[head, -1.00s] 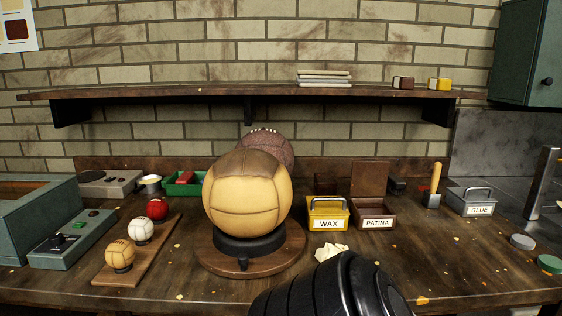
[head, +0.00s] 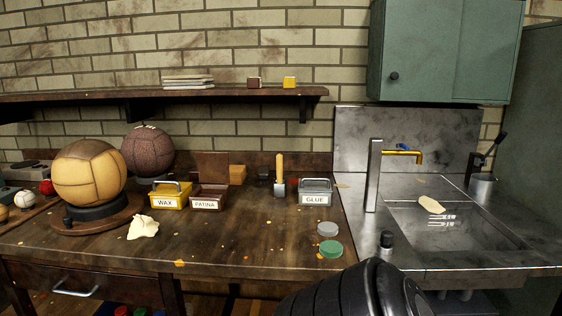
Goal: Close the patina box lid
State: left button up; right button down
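The patina box (head: 207,204) is a small dark red-brown box labelled PATINA, on the wooden workbench left of centre. Its brown lid (head: 212,166) stands raised upright at the back of the box, so the box is open. What is inside is too small to tell. A black link of one of my arms fills the bottom centre of the head view, well in front of the box. Neither gripper shows.
The yellow wax box (head: 168,202) stands directly left of the patina box. A grey glue box (head: 315,199) and a wood-handled tool (head: 279,175) stand to its right. A crumpled cloth (head: 143,227) lies in front. A metal sink (head: 455,232) is at right.

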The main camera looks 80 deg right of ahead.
aim_at(213, 167)
jog(key=k, duration=0.2)
jog(key=z, duration=1.25)
